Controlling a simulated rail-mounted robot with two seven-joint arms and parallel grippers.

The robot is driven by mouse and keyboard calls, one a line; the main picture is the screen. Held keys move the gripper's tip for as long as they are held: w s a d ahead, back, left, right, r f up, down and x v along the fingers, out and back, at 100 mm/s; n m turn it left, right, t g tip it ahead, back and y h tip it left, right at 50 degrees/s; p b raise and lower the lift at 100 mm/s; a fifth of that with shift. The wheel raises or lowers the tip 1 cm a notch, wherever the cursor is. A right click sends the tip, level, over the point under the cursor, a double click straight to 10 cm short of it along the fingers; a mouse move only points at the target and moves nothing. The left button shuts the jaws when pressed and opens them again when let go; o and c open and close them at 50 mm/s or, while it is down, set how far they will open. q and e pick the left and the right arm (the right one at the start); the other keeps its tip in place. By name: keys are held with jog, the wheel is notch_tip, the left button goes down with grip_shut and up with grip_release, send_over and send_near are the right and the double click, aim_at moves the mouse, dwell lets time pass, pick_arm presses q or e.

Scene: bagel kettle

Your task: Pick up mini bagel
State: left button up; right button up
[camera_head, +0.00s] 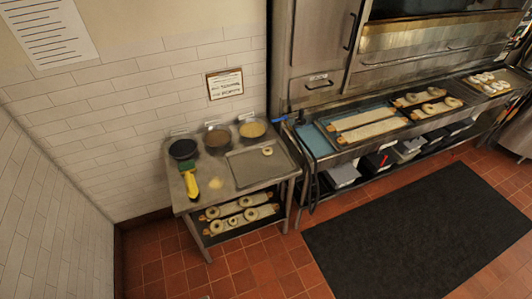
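A small pale ring, the mini bagel (267,151), lies alone near the back right of a grey metal tray (247,178). The tray is on top of a steel table (216,166) against the tiled wall. Several larger bagels (213,212) lie on boards on the table's lower shelf, one of them (233,221) looking smaller. Neither of my grippers is in view, and nothing touches the mini bagel.
Three round containers of toppings (253,129) line the table's back edge. A long counter (345,143) with boards and bagels stands to the right. A black mat (405,235) covers open floor.

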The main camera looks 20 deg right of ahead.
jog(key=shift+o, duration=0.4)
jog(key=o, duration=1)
